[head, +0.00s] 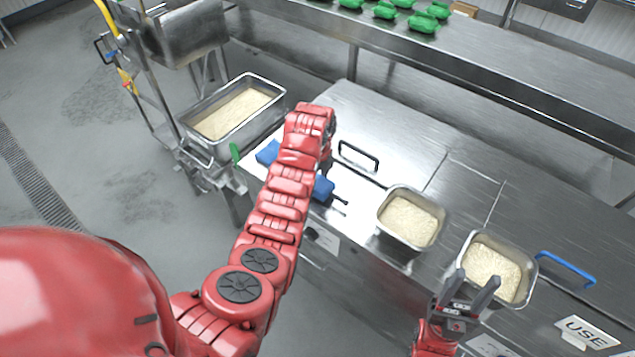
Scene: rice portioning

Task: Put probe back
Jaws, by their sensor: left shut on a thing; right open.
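My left arm reaches over the steel counter, and its gripper (328,137) is at the far end, mostly hidden behind my own red wrist. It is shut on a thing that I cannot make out. No probe shows clearly. A blue piece (267,152) lies left of the arm, and a blue and black piece (325,187) shows right of it; the arm hides what is between them. My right gripper (472,288) is open and empty, low in the picture, in front of the right rice pan (527,285).
Another steel pan of rice (441,222) stands left of the right one. A large rice tray (273,84) is at the left. The counter (390,115) has a black handle (358,156) and a blue handle (567,268). Green items (422,22) sit on the back table.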

